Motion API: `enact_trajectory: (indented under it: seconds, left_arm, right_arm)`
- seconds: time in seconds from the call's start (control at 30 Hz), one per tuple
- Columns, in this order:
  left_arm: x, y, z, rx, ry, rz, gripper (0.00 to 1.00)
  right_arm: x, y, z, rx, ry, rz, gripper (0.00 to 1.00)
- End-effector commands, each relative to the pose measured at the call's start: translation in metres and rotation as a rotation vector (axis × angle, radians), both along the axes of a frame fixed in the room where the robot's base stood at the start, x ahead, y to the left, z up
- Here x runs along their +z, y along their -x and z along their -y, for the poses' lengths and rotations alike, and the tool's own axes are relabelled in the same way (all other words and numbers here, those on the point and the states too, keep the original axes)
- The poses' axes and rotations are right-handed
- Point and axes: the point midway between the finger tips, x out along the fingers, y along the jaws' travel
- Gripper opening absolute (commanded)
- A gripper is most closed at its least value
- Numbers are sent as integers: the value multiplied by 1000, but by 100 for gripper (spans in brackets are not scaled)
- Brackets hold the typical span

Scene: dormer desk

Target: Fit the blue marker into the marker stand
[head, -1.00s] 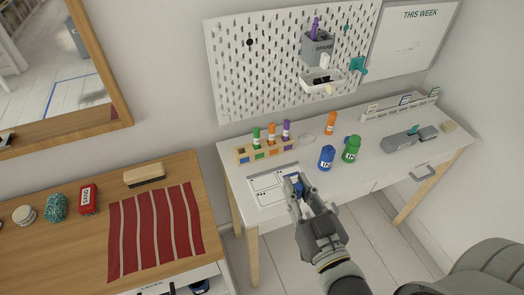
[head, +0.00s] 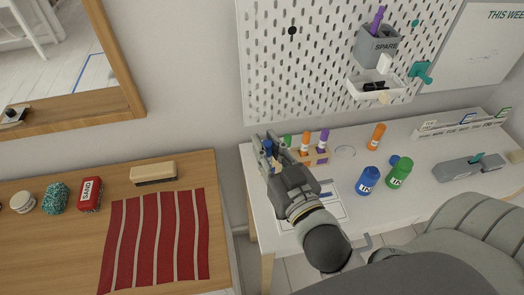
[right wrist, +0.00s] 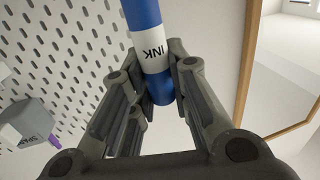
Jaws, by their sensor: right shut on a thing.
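My right gripper (head: 267,147) is shut on the blue marker (right wrist: 145,15), which has a white INK label. In the right wrist view the marker stands between the two fingers. In the head view only its blue top (head: 268,148) shows. The gripper is at the left end of the marker stand (head: 318,158), in front of the pegboard, and hides much of the stand. A green marker (head: 288,140), an orange marker (head: 305,142) and a purple marker (head: 323,140) stand in it. The blue marker's lower end and the leftmost slot are hidden. My left gripper is not in view.
The pegboard (head: 300,70) rises behind. A wooden table (head: 50,245) with a striped cloth is at left.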

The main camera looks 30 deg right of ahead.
Motion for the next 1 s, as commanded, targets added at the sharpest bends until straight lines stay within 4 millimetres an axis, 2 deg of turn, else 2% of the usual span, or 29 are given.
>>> enact_trajectory:
  seconds: [0.07, 0.17, 0.27, 0.33, 0.43, 0.63, 0.77, 0.9, 1.0]
  left_arm:
    - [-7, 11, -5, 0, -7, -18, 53]
    - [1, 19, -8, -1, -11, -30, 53]
    - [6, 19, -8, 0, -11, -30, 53]
    - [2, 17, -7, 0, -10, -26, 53]
    - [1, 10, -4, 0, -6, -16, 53]
    - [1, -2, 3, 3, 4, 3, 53]
    - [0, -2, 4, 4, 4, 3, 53]
    - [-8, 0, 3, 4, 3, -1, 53]
    - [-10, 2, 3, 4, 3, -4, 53]
  right_arm:
    - [-10, -17, 9, 2, 8, 5, 1]
    - [-16, -38, 21, 0, 7, 2, 1]
    - [-27, -60, 33, -2, 7, 0, 1]
    - [-45, -70, 39, -3, 3, -4, 1]
    - [-63, -82, 45, -2, 1, -2, 1]
    - [-81, -96, 53, -1, 0, 1, 1]
    - [-90, -102, 56, -1, 0, -1, 1]
    - [-114, -102, 57, -4, -2, -2, 1]
    - [-120, -102, 56, -2, -1, -1, 1]
